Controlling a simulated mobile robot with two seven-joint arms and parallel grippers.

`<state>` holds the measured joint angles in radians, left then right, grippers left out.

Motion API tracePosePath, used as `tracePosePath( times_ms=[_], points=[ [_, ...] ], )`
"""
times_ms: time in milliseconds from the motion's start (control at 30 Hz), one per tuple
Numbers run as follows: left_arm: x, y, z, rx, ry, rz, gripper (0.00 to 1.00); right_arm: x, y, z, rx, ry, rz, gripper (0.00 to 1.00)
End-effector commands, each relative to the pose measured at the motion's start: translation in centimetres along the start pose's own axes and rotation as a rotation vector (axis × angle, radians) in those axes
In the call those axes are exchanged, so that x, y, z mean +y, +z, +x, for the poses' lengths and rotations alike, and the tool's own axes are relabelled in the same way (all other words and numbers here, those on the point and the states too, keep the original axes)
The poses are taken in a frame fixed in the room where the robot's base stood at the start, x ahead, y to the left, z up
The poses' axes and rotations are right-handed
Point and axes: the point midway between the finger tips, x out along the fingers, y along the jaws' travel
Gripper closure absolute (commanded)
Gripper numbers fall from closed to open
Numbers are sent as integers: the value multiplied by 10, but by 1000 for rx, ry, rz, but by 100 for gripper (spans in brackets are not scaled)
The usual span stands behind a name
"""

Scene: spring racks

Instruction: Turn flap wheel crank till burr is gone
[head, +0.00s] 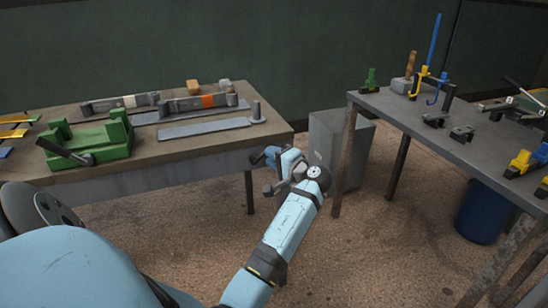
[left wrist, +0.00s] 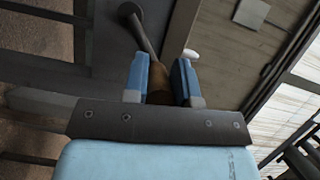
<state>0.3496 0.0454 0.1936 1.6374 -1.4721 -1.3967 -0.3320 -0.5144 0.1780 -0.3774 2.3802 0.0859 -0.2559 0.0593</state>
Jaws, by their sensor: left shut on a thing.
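A dark crank arm (left wrist: 145,36) runs from the handle to a round dark end at the top of that view. In the head view my gripper and wrist hide most of this crank. I cannot make out the flap wheel or a burr in either view. My right gripper is in neither view.
The left table (head: 180,172) bears a green fixture (head: 90,145) with a dark lever, leaf springs (head: 195,103) and flat grey bars. The right table (head: 425,118) holds clamps and small tools. A blue drum (head: 482,212) is under the right table.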

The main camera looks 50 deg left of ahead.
Motion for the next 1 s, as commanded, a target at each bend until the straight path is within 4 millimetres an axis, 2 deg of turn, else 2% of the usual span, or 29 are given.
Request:
tracePosePath(
  times_ms=[267,300,400,1000],
  points=[
    [-1,0,1,0,-2,-2,100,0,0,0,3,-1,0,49],
    [-1,0,1,0,-2,-1,72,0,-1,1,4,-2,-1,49],
    [-1,0,1,0,-2,-1,49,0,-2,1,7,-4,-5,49],
    [-1,0,2,1,-1,0,49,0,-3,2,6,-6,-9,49]
  ],
)
